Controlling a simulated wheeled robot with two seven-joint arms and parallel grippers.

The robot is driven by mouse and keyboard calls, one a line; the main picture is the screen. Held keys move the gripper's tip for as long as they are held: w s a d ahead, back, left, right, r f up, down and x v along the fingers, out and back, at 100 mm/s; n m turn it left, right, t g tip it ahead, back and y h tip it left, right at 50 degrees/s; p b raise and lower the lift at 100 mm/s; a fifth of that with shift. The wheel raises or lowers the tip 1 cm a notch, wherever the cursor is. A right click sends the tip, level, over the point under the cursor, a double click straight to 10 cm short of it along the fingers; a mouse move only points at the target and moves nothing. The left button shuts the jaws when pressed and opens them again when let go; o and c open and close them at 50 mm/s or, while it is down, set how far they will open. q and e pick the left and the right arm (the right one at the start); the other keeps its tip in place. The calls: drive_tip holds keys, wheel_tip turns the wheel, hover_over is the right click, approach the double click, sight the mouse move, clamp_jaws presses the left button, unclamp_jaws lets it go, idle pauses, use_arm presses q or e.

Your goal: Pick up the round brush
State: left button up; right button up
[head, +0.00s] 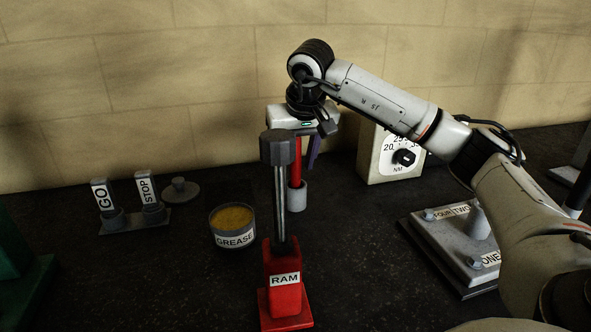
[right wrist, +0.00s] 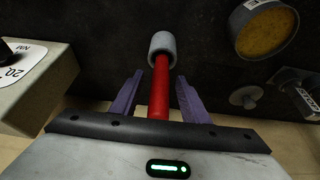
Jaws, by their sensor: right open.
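The round brush (head: 297,162) shows as an upright red handle with a grey cylindrical part (head: 297,196) at its lower end. I cannot tell whether that grey part is the brush's head or a holder, and no bristles show. The handle also shows in the right wrist view (right wrist: 161,98). My right gripper (head: 304,160) is open above the dark bench, pointing down, with its purple fingers on either side of the red handle. A gap shows between handle and fingers. In the head view the ram's post partly hides the gripper. My left gripper is out of view.
The red ram (head: 284,280) with its tall post stands just in front. A grease tin (head: 233,226) and GO/STOP levers (head: 135,218) are left. A torque gauge box (head: 393,155) stands behind right, and a numbered plate (head: 455,245) lies right. Bare bench lies between.

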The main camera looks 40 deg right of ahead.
clamp_jaws()
drive_tip(key=shift+r, duration=0.1)
